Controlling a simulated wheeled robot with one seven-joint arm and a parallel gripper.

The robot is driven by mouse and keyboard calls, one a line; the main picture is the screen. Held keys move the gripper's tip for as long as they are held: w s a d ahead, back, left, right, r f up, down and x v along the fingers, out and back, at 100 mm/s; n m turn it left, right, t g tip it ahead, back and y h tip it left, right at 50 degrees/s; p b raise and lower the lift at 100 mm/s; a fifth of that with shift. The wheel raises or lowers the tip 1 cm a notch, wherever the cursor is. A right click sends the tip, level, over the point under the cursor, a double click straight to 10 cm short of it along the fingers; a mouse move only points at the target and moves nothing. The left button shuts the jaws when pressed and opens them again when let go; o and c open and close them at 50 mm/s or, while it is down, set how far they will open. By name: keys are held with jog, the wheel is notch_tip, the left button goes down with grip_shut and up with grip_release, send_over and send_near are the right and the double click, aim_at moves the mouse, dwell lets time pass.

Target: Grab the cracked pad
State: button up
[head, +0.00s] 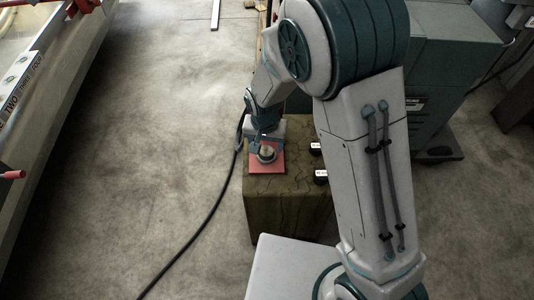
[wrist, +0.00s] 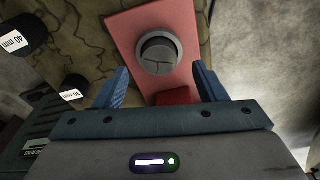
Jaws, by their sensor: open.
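The cracked pad (wrist: 158,54) is a round grey disc with dark crack lines on its top, seen in the wrist view. It sits on a flat red plate (wrist: 125,30). In the head view the pad (head: 267,153) and the red plate (head: 267,168) are on top of a brown-green block (head: 290,205). My gripper (wrist: 160,68) is open, with one blue finger to each side of the pad's near edge in the picture. I see nothing held between the fingers. I cannot tell the height of the fingertips over the plate.
Two black cylinders labelled "40 mm" (wrist: 20,36) (wrist: 74,88) stand beside the plate on the same block. A darker red piece (wrist: 173,96) shows at the plate's end between my fingers. A black cable (head: 205,212) runs along the floor to the left.

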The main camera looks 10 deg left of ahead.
aim_at(266, 151)
notch_tip(266, 151, down, 3)
jog(key=shift+w+f, duration=0.1)
jog(key=shift+w, duration=0.05)
jog(key=c, duration=1.1)
